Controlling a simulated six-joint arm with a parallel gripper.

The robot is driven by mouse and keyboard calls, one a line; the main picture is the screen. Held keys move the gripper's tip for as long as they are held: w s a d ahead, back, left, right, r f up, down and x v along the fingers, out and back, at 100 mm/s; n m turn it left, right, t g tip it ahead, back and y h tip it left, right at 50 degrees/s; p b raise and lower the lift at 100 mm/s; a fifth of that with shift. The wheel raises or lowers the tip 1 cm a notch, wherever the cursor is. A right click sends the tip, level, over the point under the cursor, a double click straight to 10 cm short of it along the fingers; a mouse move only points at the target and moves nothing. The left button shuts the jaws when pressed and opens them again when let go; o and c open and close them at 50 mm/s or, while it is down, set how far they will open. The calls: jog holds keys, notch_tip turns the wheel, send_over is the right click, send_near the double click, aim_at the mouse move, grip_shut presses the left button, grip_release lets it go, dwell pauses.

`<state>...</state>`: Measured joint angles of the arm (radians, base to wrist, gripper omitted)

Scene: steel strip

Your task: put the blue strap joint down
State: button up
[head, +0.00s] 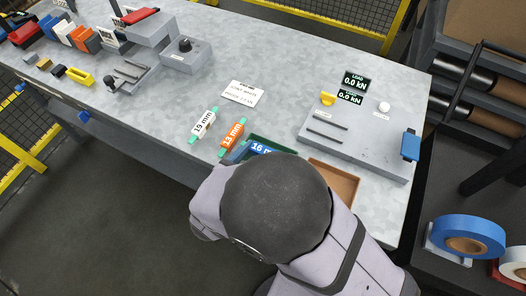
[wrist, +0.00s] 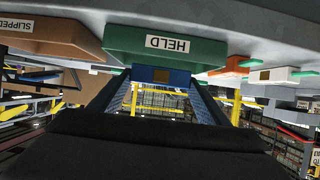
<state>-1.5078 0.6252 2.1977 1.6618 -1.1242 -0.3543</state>
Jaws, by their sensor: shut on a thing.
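The blue strap joint (head: 262,148), labelled 16 mm, shows partly past my arm in the head view, at the green tray (head: 288,150). In the wrist view the blue joint (wrist: 160,75) is between the fingers of my gripper (wrist: 160,88), which is shut on it. The green tray labelled HELD (wrist: 215,49) is right by the joint there. I cannot tell whether the joint touches the tray floor.
An orange 13 mm joint (head: 232,134) and a white 19 mm joint (head: 203,124) lie left of the green tray. A brown tray (head: 336,181), labelled SLIPPED in the wrist view (wrist: 40,38), is to its right in the head view. A grey fixture (head: 365,146) stands behind.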

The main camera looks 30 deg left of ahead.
jog(key=shift+f+b, duration=0.4)
jog(key=shift+f, duration=0.8)
jog(key=shift+f, duration=0.3)
jog(key=o, duration=1.2)
jog(key=b+v, duration=0.1)
jog(key=v, duration=0.6)
jog(key=shift+s, duration=0.15)
